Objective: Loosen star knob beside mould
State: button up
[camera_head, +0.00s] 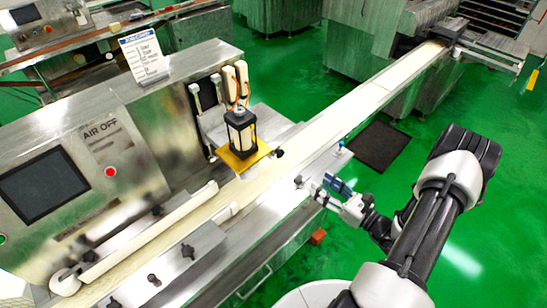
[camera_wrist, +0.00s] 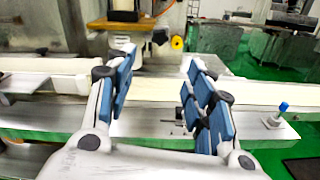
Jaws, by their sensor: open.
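The mould (camera_head: 241,132) is a black-framed, lantern-like unit on a yellow plate (camera_head: 232,167) beside the conveyor belt. A small black star knob (camera_head: 278,153) sits at the right corner of that plate. In the wrist view a black knob (camera_wrist: 160,37) shows beyond the fingertips, left of a yellow round part (camera_wrist: 177,43). My gripper (camera_head: 329,190) is open and empty, on the near side of the conveyor, apart from the knob. In the wrist view its blue-padded fingers (camera_wrist: 160,64) are spread, with the belt behind them.
The pale conveyor belt (camera_head: 330,122) runs diagonally between my gripper and the mould. Several dark knobs, one of them at the front rail (camera_head: 187,251), line the machine. A blue-topped post (camera_wrist: 283,107) stands right of my fingers. A control panel (camera_head: 45,187) is at left. Green floor is open at right.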

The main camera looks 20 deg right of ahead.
aim_at(282, 155)
jog(key=b+x, duration=0.1)
jog(key=x, duration=1.5)
jog(key=shift+w, duration=0.25)
jog(key=shift+c, duration=0.2)
jog(key=c, duration=1)
jog(key=shift+b, duration=0.3)
